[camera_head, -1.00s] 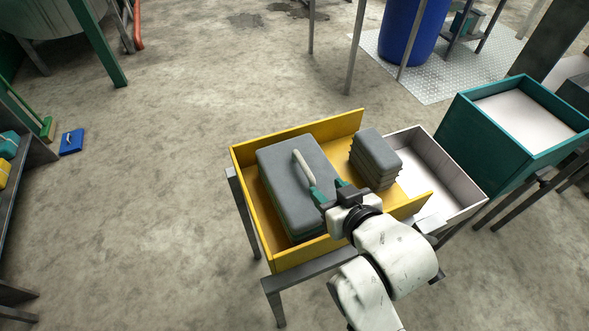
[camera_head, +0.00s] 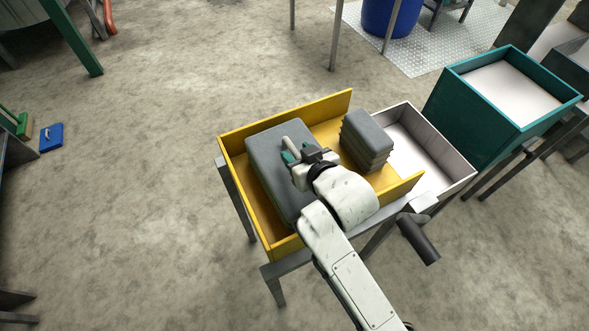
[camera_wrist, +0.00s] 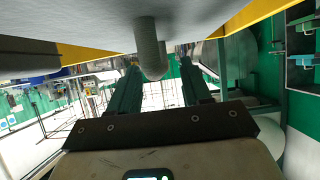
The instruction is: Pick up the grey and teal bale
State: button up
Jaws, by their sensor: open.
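A large grey bale (camera_head: 275,140) with a pale upright handle (camera_head: 289,142) lies in a yellow tray (camera_head: 242,131). I see no clear teal on the bale. My gripper (camera_head: 298,155) has teal fingers and is over the middle of the bale, at the handle. In the wrist view the open fingers (camera_wrist: 160,66) point at the bale (camera_wrist: 95,20), with the rounded handle (camera_wrist: 150,48) between or just beyond their tips, nearer the left finger. I cannot tell whether they touch it. My wrist hides part of the bale in the head view.
A stack of smaller grey folded pieces (camera_head: 366,140) stands right of the bale in the yellow tray. A white-lined tray (camera_head: 440,150) adjoins it on the right, then a teal box (camera_head: 472,110).

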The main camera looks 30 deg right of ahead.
jog(key=shift+x, duration=1.15)
jog(key=shift+c, duration=0.3)
grip_shut()
jog(key=shift+a, duration=0.1)
jog(key=shift+w+r, duration=0.1)
jog(key=shift+r, duration=0.1)
